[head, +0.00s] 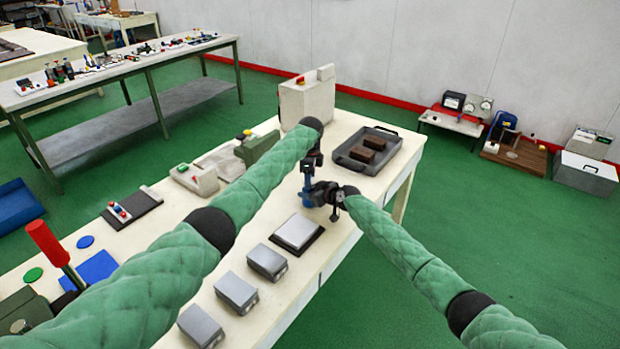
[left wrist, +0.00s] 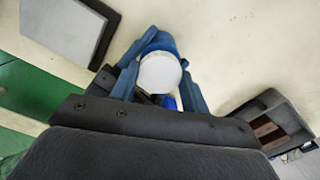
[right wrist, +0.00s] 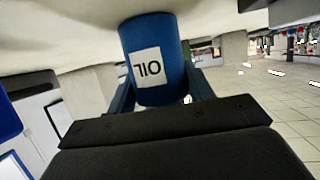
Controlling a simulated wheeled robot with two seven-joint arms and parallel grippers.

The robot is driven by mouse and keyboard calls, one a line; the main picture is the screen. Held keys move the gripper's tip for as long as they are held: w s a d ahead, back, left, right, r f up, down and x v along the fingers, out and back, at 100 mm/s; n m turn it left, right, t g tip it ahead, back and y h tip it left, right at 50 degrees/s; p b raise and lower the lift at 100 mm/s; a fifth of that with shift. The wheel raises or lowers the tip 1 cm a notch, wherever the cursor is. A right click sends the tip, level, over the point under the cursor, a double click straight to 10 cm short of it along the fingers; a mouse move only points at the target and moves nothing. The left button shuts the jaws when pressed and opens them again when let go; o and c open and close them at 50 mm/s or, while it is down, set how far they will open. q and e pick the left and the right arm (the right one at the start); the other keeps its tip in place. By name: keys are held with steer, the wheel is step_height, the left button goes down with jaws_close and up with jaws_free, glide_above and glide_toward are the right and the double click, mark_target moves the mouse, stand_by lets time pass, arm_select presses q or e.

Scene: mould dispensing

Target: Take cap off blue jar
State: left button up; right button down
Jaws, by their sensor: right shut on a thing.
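The blue jar with an "OIL" label shows in the right wrist view (right wrist: 155,60), upside down there. My right gripper (head: 314,194) is shut on the jar's body. The jar's round white cap (left wrist: 160,73) faces the left wrist camera, with blue jar behind it. My left gripper (head: 308,168) is at the cap, its blue fingers on either side and spread wider than it. I cannot tell whether either finger touches the cap. In the head view, jar and fingers are both blue, small and hard to separate.
The white table (head: 345,222) is below the grippers. A dark tray (head: 345,161) with two brown blocks stands behind right. A silver plate on a black base (head: 297,231) and several grey boxes (head: 267,261) lie in front. A beige machine (head: 306,102) stands at the back.

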arm_select(q)
steer(key=shift+n, duration=1.7)
steer(key=shift+a, duration=0.1)
steer(key=o, duration=1.1)
steer(key=shift+r, duration=0.1)
